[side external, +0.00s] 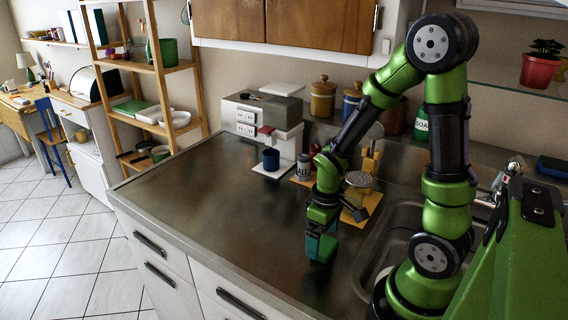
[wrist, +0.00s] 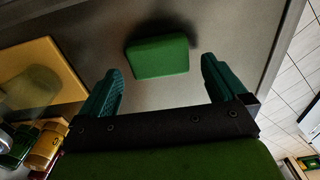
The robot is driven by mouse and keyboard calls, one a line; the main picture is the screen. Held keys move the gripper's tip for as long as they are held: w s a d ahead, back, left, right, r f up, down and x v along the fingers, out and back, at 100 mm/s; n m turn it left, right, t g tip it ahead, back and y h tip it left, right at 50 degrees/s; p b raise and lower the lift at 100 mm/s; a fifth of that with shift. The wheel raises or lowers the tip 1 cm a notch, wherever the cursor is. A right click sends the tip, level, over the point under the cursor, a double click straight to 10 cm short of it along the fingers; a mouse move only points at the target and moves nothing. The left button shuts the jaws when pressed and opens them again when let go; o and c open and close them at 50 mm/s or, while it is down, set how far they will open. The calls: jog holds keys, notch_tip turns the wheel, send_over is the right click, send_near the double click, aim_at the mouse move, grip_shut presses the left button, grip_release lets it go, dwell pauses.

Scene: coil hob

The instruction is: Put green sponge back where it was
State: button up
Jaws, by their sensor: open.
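The green sponge (wrist: 157,57) lies on the metal counter in the wrist view, a flat block with a dark shadow beside it. My gripper (wrist: 162,72) is open, with one teal finger towards each side of the sponge; the sponge sits slightly beyond the fingertips, and I cannot tell its exact height below them. In the side external view my gripper (side external: 321,247) points down, low over the counter left of the sink. There the sponge is hidden or blends with the teal fingers.
A yellow board (side external: 355,214) with a glass jar stands behind my gripper. The sink (side external: 392,240) is to its right. A coffee machine (side external: 262,125) with a blue mug (side external: 271,160) stands farther back. The counter (side external: 210,215) to the left is clear.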

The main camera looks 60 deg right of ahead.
aim_at(323, 243)
notch_tip(323, 243, up, 10)
jog(key=a+r+m+t+y, duration=0.2)
jog(key=a+r+m+t, duration=0.2)
jog(key=a+r+t, duration=0.3)
jog(key=a+r, duration=0.3)
jog(key=r, duration=0.1)
jog(key=shift+s+r, duration=0.2)
jog(key=shift+r, duration=0.15)
dwell(0.8)
